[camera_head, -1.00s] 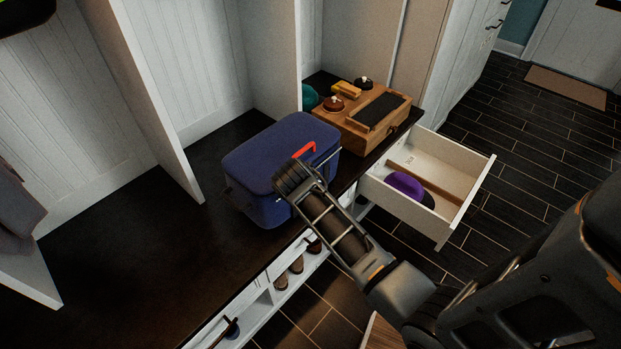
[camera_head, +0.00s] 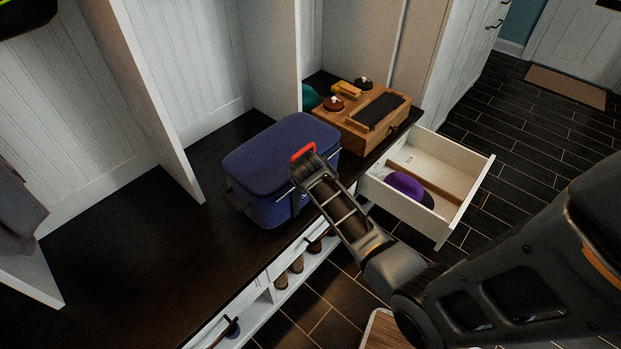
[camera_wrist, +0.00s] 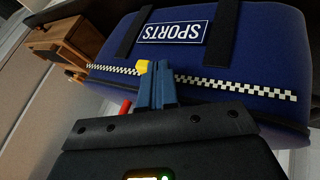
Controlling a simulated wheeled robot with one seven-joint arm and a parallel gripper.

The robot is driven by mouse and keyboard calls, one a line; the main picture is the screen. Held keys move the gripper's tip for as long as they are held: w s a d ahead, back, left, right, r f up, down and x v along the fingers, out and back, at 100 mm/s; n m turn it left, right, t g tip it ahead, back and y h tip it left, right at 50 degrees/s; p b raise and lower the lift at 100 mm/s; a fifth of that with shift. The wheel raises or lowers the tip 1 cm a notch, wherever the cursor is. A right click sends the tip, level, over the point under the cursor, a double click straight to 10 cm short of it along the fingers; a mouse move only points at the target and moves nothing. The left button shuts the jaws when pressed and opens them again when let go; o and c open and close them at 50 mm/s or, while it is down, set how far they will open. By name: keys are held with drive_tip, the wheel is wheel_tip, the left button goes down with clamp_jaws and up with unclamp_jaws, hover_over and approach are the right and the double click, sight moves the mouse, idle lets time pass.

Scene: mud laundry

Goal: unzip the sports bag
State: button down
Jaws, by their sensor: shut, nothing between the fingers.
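The blue sports bag (camera_head: 270,155) sits on the dark bench in the head view. In the wrist view the bag (camera_wrist: 262,45) fills the upper right, with an upside-down SPORTS label (camera_wrist: 172,32). A black-and-white checked zip line (camera_wrist: 235,86) runs along its side. A yellow zip pull (camera_wrist: 142,66) sits on that line, just left of the fingertips. My gripper (camera_wrist: 158,70) is shut and empty, its blue fingers close in front of the zip line; I cannot tell whether they touch the pull. The head view hides the fingertips behind my wrist.
A wooden box (camera_head: 350,125) with brushes on top stands right behind the bag. The bench (camera_head: 130,240) is clear on the left.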

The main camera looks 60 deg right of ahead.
drive_tip(key=s+d, duration=0.1)
drive_tip(key=d, duration=0.3)
drive_tip(key=s+d, duration=0.1)
drive_tip(key=d, duration=0.3)
drive_tip(key=s+d+b, duration=0.1)
drive_tip(key=s+d, duration=0.1)
drive_tip(key=d, duration=0.3)
drive_tip(key=shift+w, duration=0.1)
